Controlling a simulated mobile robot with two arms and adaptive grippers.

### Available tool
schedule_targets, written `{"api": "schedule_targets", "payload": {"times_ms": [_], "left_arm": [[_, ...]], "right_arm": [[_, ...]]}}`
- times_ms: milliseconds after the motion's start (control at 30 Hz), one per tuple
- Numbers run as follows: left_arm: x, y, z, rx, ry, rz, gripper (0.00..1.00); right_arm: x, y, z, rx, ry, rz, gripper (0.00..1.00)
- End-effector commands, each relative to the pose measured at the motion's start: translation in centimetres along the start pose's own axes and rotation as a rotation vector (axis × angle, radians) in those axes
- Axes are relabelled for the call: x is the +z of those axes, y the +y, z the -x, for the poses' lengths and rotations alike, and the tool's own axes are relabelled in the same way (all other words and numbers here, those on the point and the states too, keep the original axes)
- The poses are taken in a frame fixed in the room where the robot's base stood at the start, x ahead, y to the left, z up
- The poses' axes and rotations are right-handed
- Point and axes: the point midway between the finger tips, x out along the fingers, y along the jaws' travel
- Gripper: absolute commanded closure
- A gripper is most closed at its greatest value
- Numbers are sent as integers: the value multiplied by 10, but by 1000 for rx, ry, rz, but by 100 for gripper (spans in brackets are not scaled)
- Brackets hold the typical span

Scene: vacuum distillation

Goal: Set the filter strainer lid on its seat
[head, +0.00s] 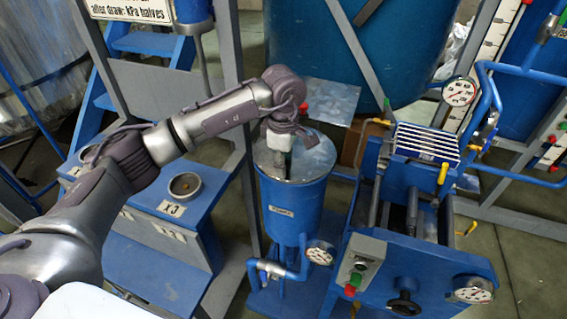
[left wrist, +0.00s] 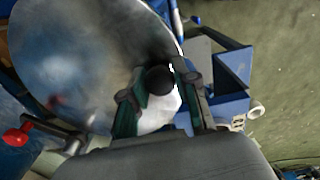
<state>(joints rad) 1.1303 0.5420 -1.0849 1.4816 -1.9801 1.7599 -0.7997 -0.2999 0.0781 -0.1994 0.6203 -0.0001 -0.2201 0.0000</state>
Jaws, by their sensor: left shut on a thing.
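The filter strainer lid (head: 314,160) is a round grey metal disc at the top of the blue strainer body (head: 290,208) in the head view. It looks roughly level over the body's mouth; I cannot tell whether it touches the seat, which is hidden. My right gripper is not in view.
A blue filter press (head: 420,255) with gauges stands close right of the strainer. A gauge (head: 320,252) and pipe sit at its lower front. A blue stepped bench (head: 150,215) with a round seat (head: 185,185) is left. A large blue tank (head: 355,50) is behind.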

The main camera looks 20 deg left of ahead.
Motion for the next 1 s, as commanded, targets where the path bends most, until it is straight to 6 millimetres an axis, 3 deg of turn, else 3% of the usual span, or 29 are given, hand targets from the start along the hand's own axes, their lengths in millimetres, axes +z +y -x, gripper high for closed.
{"api": "schedule_targets", "payload": {"times_ms": [400,433,600,867,1000], "left_arm": [[0,0,0,1,-1,0,100],[0,0,0,1,-1,0,68],[0,0,-1,0,0,0,42],[0,-1,-2,-4,1,1,42],[0,0,6,-2,0,0,42]], "right_arm": [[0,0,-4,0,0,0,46],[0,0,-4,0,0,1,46],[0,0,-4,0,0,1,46],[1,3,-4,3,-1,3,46],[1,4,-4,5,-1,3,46]]}}
